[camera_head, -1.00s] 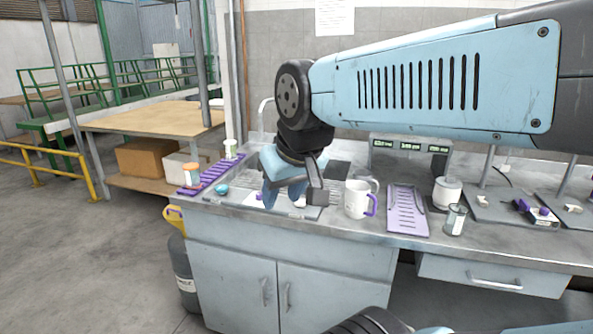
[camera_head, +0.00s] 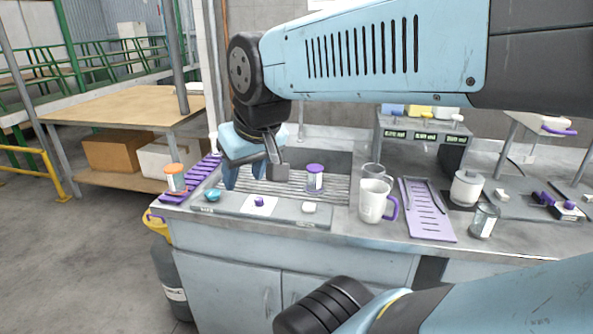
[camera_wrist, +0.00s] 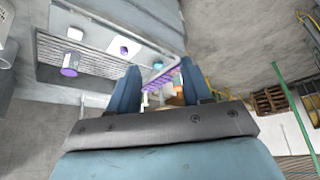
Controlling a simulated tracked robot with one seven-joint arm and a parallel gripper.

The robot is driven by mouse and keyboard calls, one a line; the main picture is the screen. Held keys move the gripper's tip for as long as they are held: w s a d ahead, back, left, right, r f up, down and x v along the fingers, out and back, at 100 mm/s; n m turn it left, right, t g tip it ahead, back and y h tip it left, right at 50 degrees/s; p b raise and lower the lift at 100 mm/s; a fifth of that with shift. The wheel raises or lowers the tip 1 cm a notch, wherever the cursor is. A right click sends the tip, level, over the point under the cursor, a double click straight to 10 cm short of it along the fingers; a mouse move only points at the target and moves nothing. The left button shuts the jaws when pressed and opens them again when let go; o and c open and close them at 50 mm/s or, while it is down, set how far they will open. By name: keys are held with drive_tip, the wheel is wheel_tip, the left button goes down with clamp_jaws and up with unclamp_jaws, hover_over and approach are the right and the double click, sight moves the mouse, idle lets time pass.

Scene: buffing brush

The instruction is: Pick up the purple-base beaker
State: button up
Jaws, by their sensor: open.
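A small clear beaker with a purple disc (camera_head: 315,178) stands in the ribbed sink area; the purple shows at its top, and I see no purple at its bottom. It also shows in the wrist view (camera_wrist: 70,65), left of my fingers. My gripper (camera_head: 245,176) is open and empty, pointing down over the left part of the sink, left of the beaker and apart from it. In the wrist view, the purple rack (camera_wrist: 160,78) shows beyond the gap between my fingers (camera_wrist: 160,70).
An orange-topped jar (camera_head: 174,178) stands by the purple rack (camera_head: 205,172) at the left. A white mug (camera_head: 374,200) and purple tray (camera_head: 428,210) are to the right.

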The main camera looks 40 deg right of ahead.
drive_tip(key=shift+o, duration=0.7)
drive_tip(key=shift+w+d, duration=0.2)
drive_tip(key=o, duration=0.6)
drive_tip(key=w+d+f, duration=0.1)
drive_tip(key=w+d+n+g+h, duration=0.1)
drive_tip(key=w+d, duration=0.1)
drive_tip(key=w+d+f+g+h, duration=0.1)
drive_tip(key=d, duration=0.1)
drive_tip(key=shift+w+f+n, duration=0.25)
drive_tip(key=shift+f+n, duration=0.05)
drive_tip(key=shift+c, duration=0.2)
drive_tip(key=n+g+h, duration=0.5)
drive_tip(key=n+h, duration=0.7)
drive_tip(key=n, duration=0.3)
approach(318, 170)
drive_tip(key=d, duration=0.1)
drive_tip(key=w+d+f, duration=0.1)
drive_tip(key=d, duration=0.1)
drive_tip(key=d+f, duration=0.1)
drive_tip(key=shift+w+d, duration=0.25)
drive_tip(key=shift+w+d+f+h, duration=0.1)
drive_tip(key=shift+d+f+h, duration=0.2)
drive_tip(key=shift+d, duration=0.15)
drive_tip(key=shift+f+x, duration=0.15)
drive_tip(key=shift+x, duration=1.55)
drive_tip(key=shift+f+x, duration=0.1)
drive_tip(key=shift+x, duration=1.55)
